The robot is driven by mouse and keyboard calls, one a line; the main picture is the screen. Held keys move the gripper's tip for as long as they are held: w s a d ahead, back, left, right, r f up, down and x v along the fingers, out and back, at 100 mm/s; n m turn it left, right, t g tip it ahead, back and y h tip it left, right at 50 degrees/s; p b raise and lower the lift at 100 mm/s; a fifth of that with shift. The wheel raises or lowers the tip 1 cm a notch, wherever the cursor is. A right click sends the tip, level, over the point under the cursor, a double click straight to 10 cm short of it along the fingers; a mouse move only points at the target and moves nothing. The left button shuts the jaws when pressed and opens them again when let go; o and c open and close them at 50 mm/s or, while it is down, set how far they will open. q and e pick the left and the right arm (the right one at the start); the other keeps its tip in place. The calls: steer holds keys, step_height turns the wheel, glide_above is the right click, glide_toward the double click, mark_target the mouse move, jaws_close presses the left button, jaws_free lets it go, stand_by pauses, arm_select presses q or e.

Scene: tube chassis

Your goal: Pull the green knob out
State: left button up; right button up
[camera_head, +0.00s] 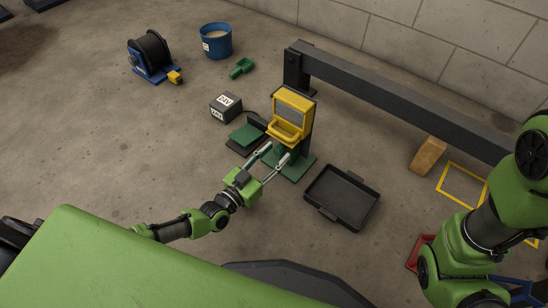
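I cannot make out a separate green knob; dark green parts show low on the device, under the yellow lip. My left gripper (276,153) reaches up from the lower left. Its two fingers are spread apart, with their tips at the lower front of the device. I see nothing held between them, and cannot tell whether they touch the device. My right arm comes in at the right; its gripper is out of view.
A dark tray (343,198) lies right of the device. A dark beam (400,97) runs behind it toward the right. A dark box with white labels (226,107), a green scoop (241,68), a blue bucket (216,41), a cable reel (150,54) and a wooden block (428,156) stand around.

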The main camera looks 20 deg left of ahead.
mark_target(277, 153)
arm_select(q)
jaws_close()
steer(key=shift+s+a+r+p, duration=0.15)
steer(key=shift+s+a+p, duration=0.05)
steer(key=shift+s+p, duration=0.25)
steer(key=shift+p+v, duration=0.6)
steer(key=shift+v, duration=0.45)
steer(key=shift+d, duration=0.1)
jaws_free()
steer(key=shift+s, duration=0.1)
steer(key=v, duration=1.2)
